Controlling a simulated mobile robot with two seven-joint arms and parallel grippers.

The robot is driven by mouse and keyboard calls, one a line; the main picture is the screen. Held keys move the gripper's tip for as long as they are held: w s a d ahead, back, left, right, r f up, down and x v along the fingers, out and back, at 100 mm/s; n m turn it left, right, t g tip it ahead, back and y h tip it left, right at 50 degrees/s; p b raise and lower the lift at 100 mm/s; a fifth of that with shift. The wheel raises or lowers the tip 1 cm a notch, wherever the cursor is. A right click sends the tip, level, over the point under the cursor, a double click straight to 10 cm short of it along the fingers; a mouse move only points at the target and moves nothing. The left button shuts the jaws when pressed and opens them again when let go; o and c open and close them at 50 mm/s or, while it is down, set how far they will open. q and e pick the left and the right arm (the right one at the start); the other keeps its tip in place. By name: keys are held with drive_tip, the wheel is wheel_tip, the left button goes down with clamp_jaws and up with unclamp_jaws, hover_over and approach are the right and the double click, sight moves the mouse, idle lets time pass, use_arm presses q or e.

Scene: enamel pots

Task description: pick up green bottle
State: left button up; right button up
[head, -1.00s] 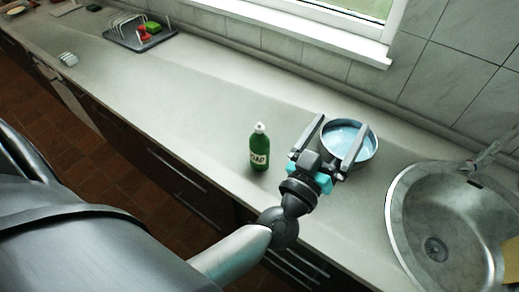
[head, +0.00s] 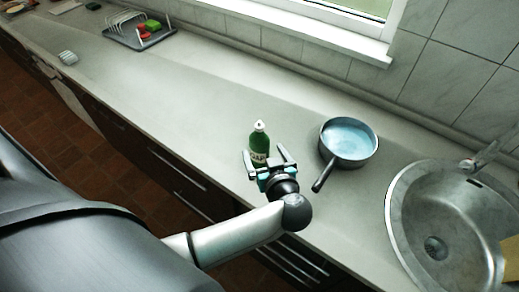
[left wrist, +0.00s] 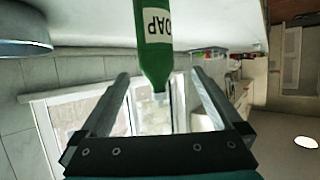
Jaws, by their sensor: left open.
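The green bottle (head: 259,138) with a white cap and a SOAP label stands upright on the counter in the head view. My left gripper (head: 265,158) is open at the near side of the bottle, its fingers pointing toward it and overlapping its lower part in the picture. In the left wrist view the green bottle (left wrist: 154,45) appears upside down beyond and between the two open fingers of my left gripper (left wrist: 163,90). Nothing is held between the fingers. My right gripper is not in view.
A pan with a blue inside (head: 347,140) stands right of the bottle, its handle toward the front edge. The metal sink (head: 400,215) is further right. A dish rack (head: 140,40) is at the far left.

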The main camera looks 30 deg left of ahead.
sight(260, 145)
use_arm(q)
drive_tip(key=x, duration=0.5)
drive_tip(key=shift+w+a+f+b, duration=0.15)
drive_tip(key=shift+w+a+b, duration=0.1)
drive_tip(key=shift+b, duration=0.15)
drive_tip(key=b+x, duration=0.1)
drive_tip(key=x, duration=0.4)
drive_tip(key=shift+w+d, duration=0.15)
drive_tip(key=shift+d, duration=0.1)
clamp_jaws()
